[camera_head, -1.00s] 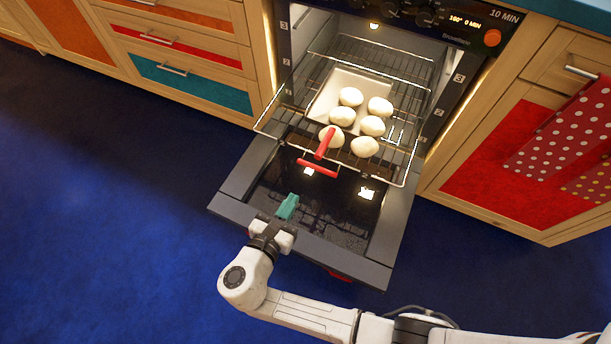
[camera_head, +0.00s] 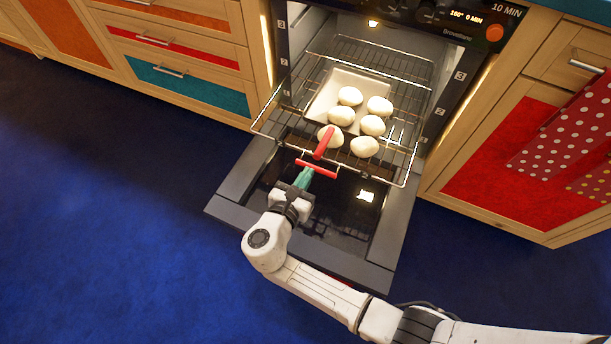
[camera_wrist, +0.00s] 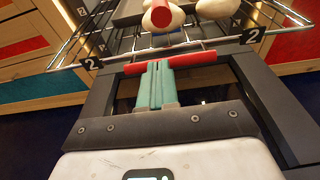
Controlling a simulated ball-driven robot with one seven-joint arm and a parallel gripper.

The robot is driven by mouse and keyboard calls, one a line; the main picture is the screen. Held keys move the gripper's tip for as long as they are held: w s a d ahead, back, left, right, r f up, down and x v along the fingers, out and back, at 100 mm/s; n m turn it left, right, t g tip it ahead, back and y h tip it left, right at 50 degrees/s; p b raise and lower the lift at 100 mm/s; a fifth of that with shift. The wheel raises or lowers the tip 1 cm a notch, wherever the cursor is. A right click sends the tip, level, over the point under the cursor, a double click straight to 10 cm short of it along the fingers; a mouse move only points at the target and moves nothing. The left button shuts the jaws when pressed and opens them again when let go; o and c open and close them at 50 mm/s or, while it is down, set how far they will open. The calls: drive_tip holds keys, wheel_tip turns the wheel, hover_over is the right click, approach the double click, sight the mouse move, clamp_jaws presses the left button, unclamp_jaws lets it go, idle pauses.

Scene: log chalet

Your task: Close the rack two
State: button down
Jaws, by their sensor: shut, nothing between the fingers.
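Rack two, a wire oven rack (camera_head: 262,119), is pulled part way out of the oven over the lowered door. Small "2" tags (camera_wrist: 253,37) sit on its front wire in the wrist view. A red T-shaped handle (camera_head: 318,168) is at its front; the crossbar also shows in the wrist view (camera_wrist: 196,59). A pale tray (camera_head: 322,97) with several white dough balls (camera_head: 341,116) rests on the rack. My gripper (camera_head: 305,177) has its teal fingers shut and empty, tips at the crossbar, also in the wrist view (camera_wrist: 157,66). Whether they touch is unclear.
The oven door (camera_head: 235,185) hangs open and flat below the rack and my gripper. Wooden drawers (camera_head: 180,75) stand at the left. A red cabinet with a dotted cloth (camera_head: 560,135) is at the right. Blue floor lies open at the front left.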

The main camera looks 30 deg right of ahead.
sight(356, 82)
drive_tip(key=shift+d, duration=0.1)
drive_tip(key=r+x, duration=0.1)
drive_tip(key=x, duration=0.9)
drive_tip(key=r+x, duration=0.1)
drive_tip(key=x, duration=0.4)
drive_tip(key=shift+w+d+r, duration=0.25)
drive_tip(key=shift+d+r, duration=0.05)
drive_tip(key=shift+r, duration=0.05)
drive_tip(key=r+b+x, duration=0.1)
drive_tip(key=b+x, duration=0.2)
drive_tip(key=x, duration=0.3)
drive_tip(key=r+b+x, duration=0.1)
drive_tip(key=b+x, duration=0.2)
drive_tip(key=x, duration=0.3)
drive_tip(key=r+b+x, duration=0.1)
drive_tip(key=b+x, duration=0.2)
drive_tip(key=x, duration=0.3)
drive_tip(key=shift+w+d+r, duration=0.15)
drive_tip(key=shift+w+d, duration=0.2)
drive_tip(key=shift+w+d+r, duration=0.1)
drive_tip(key=shift+w+d, duration=0.25)
drive_tip(key=shift+d, duration=0.05)
drive_tip(key=shift+w+r+b, duration=0.1)
drive_tip(key=shift+r+b, duration=0.1)
drive_tip(key=shift+b, duration=0.1)
drive_tip(key=shift+d+r, duration=0.1)
drive_tip(key=shift+d, duration=0.05)
